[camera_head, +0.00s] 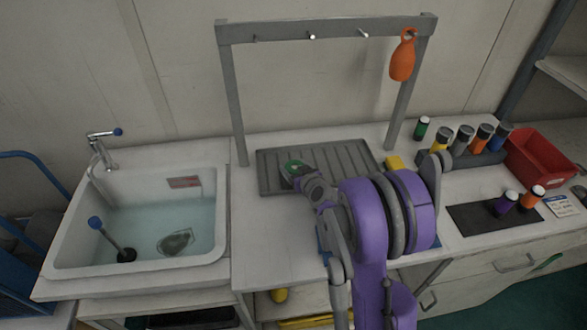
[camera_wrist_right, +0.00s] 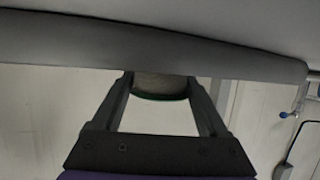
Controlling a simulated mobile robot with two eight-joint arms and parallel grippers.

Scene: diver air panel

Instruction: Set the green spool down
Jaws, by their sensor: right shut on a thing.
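The green spool (camera_head: 292,167) shows at the tip of my right gripper (camera_head: 300,172), over the left part of the grooved grey board (camera_head: 345,160). My arm hides part of it. In the right wrist view my right gripper (camera_wrist_right: 160,92) is shut on the spool, whose grey side and green rim (camera_wrist_right: 160,96) show between the two fingers. I cannot tell whether the spool touches the board. My left gripper is in neither view.
A water-filled sink (camera_head: 60,262) lies left. A grey hook frame (camera_head: 325,28) with an orange float (camera_head: 402,62) stands behind the board. At right are a spool rack (camera_head: 485,158), a red bin (camera_head: 545,160) and a dark mat (camera_head: 480,220) holding two spools.

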